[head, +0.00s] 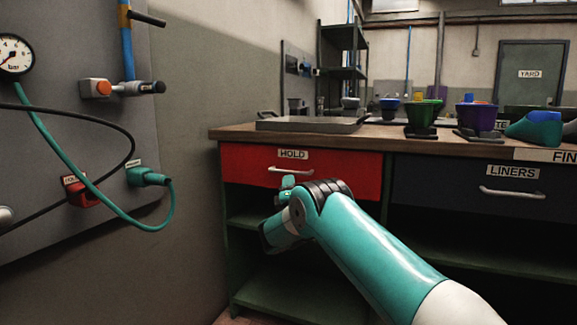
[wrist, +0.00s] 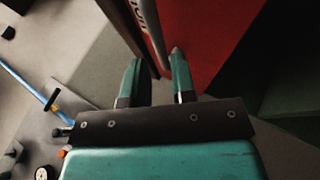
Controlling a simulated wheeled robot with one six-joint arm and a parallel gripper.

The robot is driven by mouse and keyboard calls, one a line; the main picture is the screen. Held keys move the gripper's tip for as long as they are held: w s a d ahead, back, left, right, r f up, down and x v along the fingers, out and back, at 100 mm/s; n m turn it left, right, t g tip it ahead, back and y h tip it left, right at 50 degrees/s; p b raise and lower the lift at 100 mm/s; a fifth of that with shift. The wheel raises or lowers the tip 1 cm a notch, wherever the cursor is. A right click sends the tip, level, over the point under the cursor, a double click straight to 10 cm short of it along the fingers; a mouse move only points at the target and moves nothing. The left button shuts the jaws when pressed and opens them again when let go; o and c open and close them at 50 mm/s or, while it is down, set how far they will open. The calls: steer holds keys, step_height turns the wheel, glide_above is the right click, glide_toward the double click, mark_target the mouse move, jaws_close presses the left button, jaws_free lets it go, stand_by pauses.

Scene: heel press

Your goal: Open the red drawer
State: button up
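The red drawer (head: 345,177) is under the worktop, labelled HOLD, and its front looks flush with the cabinet. Its pale bar handle (head: 291,169) is across the front. My gripper (head: 288,183) is just below and in front of the handle in the head view, partly hidden by my wrist. In the wrist view my gripper (wrist: 155,62) has its two teal fingers apart with nothing between their bases. The handle (wrist: 154,35) runs just ahead of the fingertips, close to the right one; I cannot tell whether they touch. The red front (wrist: 210,35) fills the upper right.
A dark blue drawer (head: 450,187) labelled LINERS is to the right. Open green shelves (head: 290,295) lie below the red drawer. A grey wall panel (head: 60,150) with a gauge and hoses stands at left. A tray (head: 312,124) and several coloured cups are on the worktop (head: 385,138).

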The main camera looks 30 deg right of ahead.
mark_target(288, 172)
steer(key=shift+x, duration=2.8)
jaws_close()
